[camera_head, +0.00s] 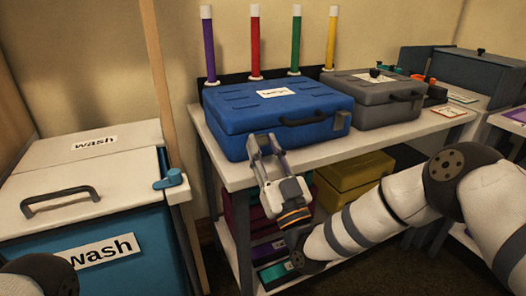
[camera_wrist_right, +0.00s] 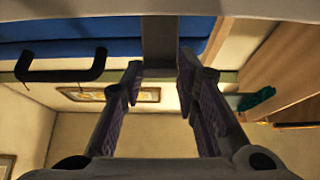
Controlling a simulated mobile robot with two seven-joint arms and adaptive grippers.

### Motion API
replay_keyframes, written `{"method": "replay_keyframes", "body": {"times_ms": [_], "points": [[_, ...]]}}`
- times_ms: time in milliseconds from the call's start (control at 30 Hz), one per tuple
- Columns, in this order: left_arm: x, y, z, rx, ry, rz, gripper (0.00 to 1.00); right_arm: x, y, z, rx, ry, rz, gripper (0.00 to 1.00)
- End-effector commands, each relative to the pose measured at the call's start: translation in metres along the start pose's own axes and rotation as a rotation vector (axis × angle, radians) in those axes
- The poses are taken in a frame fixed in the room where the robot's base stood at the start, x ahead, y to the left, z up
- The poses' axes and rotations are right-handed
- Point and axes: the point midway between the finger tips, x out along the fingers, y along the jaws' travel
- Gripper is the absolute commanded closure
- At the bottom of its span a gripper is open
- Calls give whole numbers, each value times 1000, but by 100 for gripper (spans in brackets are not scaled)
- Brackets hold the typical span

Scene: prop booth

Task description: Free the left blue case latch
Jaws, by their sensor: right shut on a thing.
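The blue case (camera_head: 279,105) lies closed on the white-topped table, with a black handle on its front that also shows in the right wrist view (camera_wrist_right: 62,73). My right gripper (camera_head: 264,146) is at the left part of the case's front. Its fingers are around the left latch (camera_wrist_right: 159,40), a grey strip on the case front, and are shut on it. In the head view the fingers hide this latch. The gripper in the right wrist view (camera_wrist_right: 161,76) has a finger on each side of the strip. My left gripper is out of view.
A grey case (camera_head: 372,100) with a black knob stands close to the right of the blue case. Several coloured tubes stand behind. A teal-and-white wash bin (camera_head: 65,205) and a wooden post (camera_head: 160,75) are at left. A yellow case (camera_head: 352,172) lies below.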

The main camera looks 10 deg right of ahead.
Motion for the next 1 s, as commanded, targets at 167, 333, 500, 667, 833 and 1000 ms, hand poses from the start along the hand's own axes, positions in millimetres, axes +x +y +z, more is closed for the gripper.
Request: {"method": "replay_keyframes", "body": {"times_ms": [167, 333, 500, 667, 833, 1000], "points": [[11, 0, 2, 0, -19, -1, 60, -5, 0, 5, 0, 48, -1, 100], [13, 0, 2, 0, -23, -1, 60, -5, 0, 4, -1, 69, -1, 100], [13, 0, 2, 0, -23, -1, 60, -4, 0, 4, -1, 73, 0, 100], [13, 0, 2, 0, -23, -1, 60, -4, 0, 4, -1, 72, 0, 100], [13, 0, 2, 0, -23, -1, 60, -4, 0, 4, -1, 73, 0, 52], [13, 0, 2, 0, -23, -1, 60, -4, 0, 3, -1, 74, 0, 52]]}}
